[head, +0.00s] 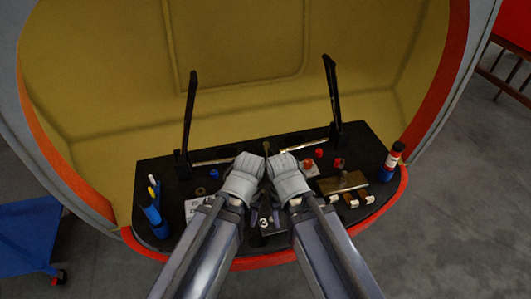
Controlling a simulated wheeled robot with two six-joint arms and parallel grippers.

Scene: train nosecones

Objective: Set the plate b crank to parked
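No plate label b can be read, and I cannot tell for sure which part is the plate b crank. A brass-coloured plate (343,183) with a small upright stub lies on the right of the black console top. My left gripper (257,160) and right gripper (275,160) are close together over the middle of the console. Their grey wrists hide most of the fingers and the parts beneath, so their opening does not show. A small dark brass-coloured piece shows just beyond them.
Two black uprights (190,115) (333,92) rise from the console's back. Several red knobs (307,164) stand right of my grippers. The yellow nosecone shell (240,60) curves behind.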

